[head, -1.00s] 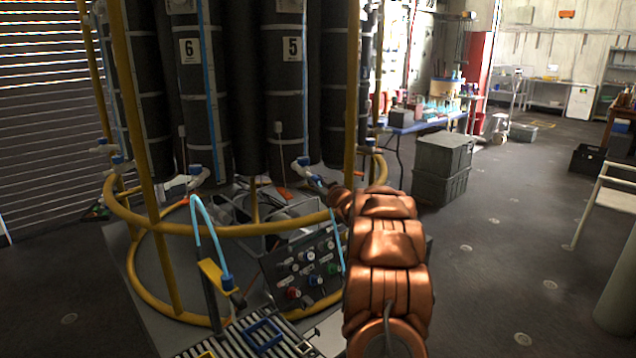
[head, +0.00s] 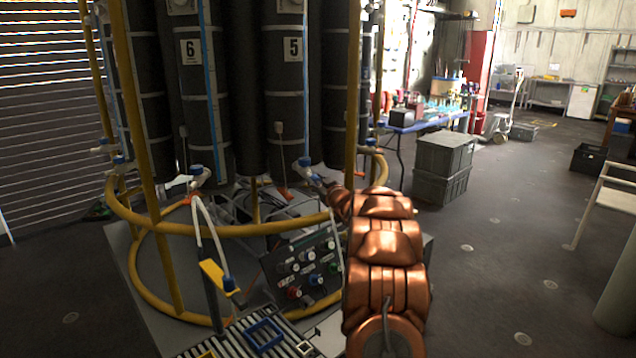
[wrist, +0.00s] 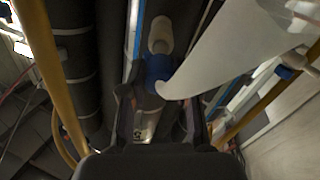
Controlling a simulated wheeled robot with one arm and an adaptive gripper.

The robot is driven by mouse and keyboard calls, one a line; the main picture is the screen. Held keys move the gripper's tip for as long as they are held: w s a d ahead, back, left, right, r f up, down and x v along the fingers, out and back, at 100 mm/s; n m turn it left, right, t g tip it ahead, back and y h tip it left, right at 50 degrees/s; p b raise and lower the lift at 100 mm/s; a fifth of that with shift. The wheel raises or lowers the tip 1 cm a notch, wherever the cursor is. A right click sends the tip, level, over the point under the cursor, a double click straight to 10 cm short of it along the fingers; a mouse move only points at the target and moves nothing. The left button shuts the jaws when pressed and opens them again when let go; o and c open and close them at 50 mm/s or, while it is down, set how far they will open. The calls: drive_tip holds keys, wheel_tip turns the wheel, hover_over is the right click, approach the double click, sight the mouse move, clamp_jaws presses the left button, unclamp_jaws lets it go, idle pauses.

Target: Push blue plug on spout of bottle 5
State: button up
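Bottle 5 (head: 284,100) is a tall black cylinder with a white "5" label, standing in a yellow ring frame. At its foot is a white spout with a blue piece (head: 305,162). My copper arm reaches up toward this spout, and hides my gripper in the head view. In the wrist view my gripper (wrist: 160,100) has two dark fingers standing apart. A blue piece (wrist: 158,68) lies just beyond and between the fingertips, with a white fitting (wrist: 160,35) above it. I cannot tell whether this blue piece is the plug or part of the spout. No contact with the fingers shows.
A large pale tapered shape (wrist: 240,45) fills the upper right of the wrist view. Yellow frame rails (head: 230,230) surround the bottles. A control panel (head: 305,268) and a thin tube on a yellow holder (head: 212,275) stand below.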

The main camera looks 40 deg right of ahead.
drive_tip(key=o, duration=0.4)
drive_tip(key=shift+s, duration=0.1)
drive_tip(key=shift+v, duration=5.95)
drive_tip(key=shift+a, duration=0.2)
